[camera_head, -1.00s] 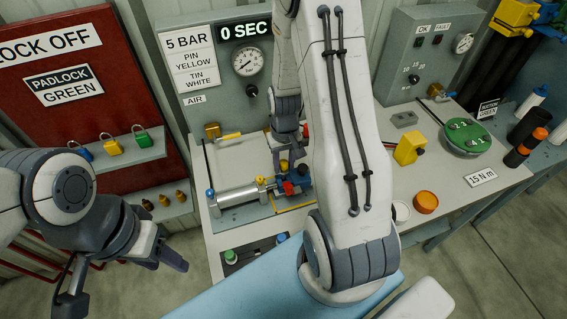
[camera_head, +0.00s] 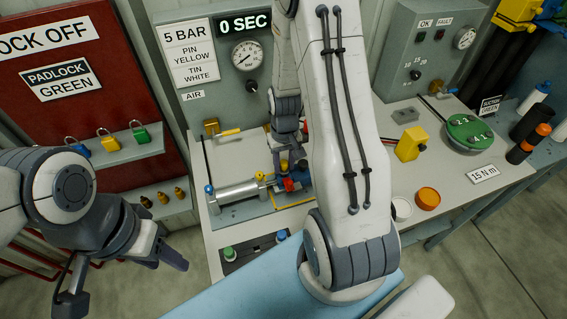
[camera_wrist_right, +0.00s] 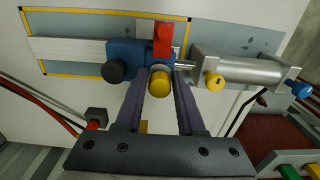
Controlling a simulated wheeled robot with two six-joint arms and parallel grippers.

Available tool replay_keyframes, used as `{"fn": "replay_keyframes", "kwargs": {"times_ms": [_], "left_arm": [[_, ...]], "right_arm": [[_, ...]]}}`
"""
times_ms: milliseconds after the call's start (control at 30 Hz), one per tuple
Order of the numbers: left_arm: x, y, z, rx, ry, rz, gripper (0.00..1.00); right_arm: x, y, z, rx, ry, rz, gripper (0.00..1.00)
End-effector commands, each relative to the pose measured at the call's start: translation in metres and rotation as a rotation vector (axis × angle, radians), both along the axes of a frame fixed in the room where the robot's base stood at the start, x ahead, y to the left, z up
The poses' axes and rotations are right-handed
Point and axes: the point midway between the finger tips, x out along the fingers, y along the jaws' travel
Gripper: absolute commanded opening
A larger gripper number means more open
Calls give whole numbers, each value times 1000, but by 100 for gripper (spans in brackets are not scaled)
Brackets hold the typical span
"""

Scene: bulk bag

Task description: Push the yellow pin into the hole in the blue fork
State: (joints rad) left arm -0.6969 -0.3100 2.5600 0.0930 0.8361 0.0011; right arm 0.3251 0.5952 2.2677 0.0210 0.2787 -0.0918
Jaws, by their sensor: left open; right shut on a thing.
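The blue fork (camera_wrist_right: 125,52) sits at the rod end of a silver cylinder (camera_wrist_right: 235,70) on the bench; it shows small in the head view (camera_head: 281,187). The yellow pin (camera_wrist_right: 159,83) is seen end-on at the fork's near edge. My right gripper (camera_wrist_right: 160,78) is shut on the pin, with one finger on each side of it. The pin's far end is hidden, so I cannot tell how deep it is in the hole. My left gripper (camera_head: 165,256) is open and empty, left of the bench and away from the fork.
A red block (camera_wrist_right: 163,38) stands just behind the pin, and a black knob (camera_wrist_right: 115,70) is left of it. The cylinder carries a yellow fitting (camera_wrist_right: 214,81) and a blue one (camera_wrist_right: 302,90). A yellow box (camera_head: 410,143) and an orange cap (camera_head: 427,198) lie further right.

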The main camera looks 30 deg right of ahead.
Motion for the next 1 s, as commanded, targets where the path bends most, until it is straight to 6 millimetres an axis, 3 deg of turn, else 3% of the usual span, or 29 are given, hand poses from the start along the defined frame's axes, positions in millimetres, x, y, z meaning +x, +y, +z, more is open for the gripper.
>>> {"fn": "replay_keyframes", "kwargs": {"times_ms": [1000], "left_arm": [[0,0,-16,0,0,0,50]], "right_arm": [[0,0,-21,0,0,0,0]]}}
